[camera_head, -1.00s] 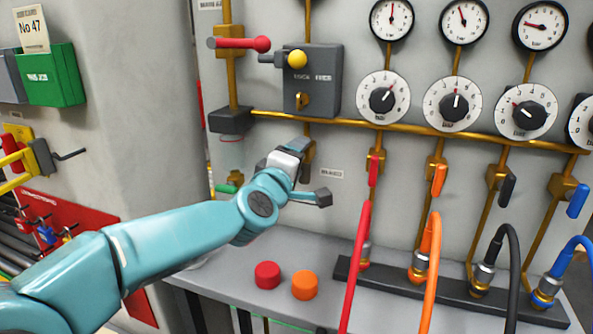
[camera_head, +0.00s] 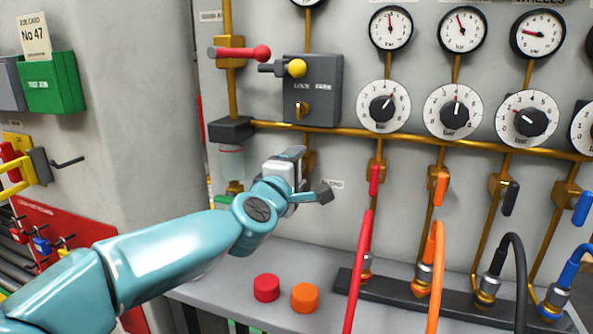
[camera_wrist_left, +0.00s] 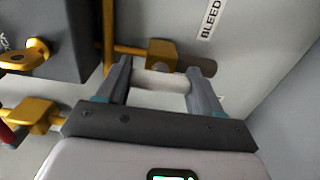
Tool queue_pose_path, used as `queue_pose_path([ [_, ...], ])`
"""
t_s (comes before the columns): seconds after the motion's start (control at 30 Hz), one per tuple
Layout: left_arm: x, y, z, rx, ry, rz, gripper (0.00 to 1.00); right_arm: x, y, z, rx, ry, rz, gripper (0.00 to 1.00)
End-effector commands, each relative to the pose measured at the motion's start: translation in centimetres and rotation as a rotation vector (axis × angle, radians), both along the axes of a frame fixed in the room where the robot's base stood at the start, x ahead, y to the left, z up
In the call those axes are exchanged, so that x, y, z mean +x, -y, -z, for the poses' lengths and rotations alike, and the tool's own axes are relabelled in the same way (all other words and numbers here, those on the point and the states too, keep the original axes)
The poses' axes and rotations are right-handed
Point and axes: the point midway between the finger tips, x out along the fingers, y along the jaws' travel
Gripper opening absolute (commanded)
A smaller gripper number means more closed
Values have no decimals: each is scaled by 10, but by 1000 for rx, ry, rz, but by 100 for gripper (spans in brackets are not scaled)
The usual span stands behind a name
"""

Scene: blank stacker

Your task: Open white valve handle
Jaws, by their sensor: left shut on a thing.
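The white valve handle (camera_wrist_left: 160,81) is a short pale bar below a brass valve body (camera_wrist_left: 161,54) in the left wrist view. My left gripper (camera_wrist_left: 158,72) has one finger at each end of the handle and is shut on it. In the head view my left gripper (camera_head: 300,175) is at the panel, below the grey lock box, and it hides the handle. The "BLEED" label (camera_wrist_left: 211,19) is beside the valve. My right gripper is not in view.
The grey lock box (camera_head: 312,92) with a yellow knob is above my gripper. A red-knobbed lever (camera_head: 240,53) is at upper left. Gauges, dials and coloured hoses stand to the right. A red cap (camera_head: 266,288) and an orange cap (camera_head: 305,297) sit on the shelf below.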

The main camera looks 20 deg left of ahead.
Motion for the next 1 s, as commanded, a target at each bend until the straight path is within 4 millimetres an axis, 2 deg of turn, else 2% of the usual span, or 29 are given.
queue_pose_path([
  [0.03, 0, -2, -2, -5, 5, -4, 36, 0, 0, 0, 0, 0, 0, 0],
  [0.07, 0, -2, -2, -5, 5, -5, 72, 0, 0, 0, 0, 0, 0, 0],
  [0.1, 0, -2, -2, -5, 4, -4, 85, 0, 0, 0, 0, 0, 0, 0],
  [0.13, 0, -2, -2, -4, 4, -4, 92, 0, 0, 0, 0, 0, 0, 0],
  [0.43, -1, -1, -1, -2, 2, -2, 92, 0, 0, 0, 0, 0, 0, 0],
  [0.57, -14, -1, -1, -2, 3, -1, 92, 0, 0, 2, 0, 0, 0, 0],
  [0.67, -35, -2, -1, -2, 3, -1, 92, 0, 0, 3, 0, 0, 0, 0],
  [1.0, -124, -5, -4, -3, 5, -2, 92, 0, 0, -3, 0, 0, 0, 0],
])
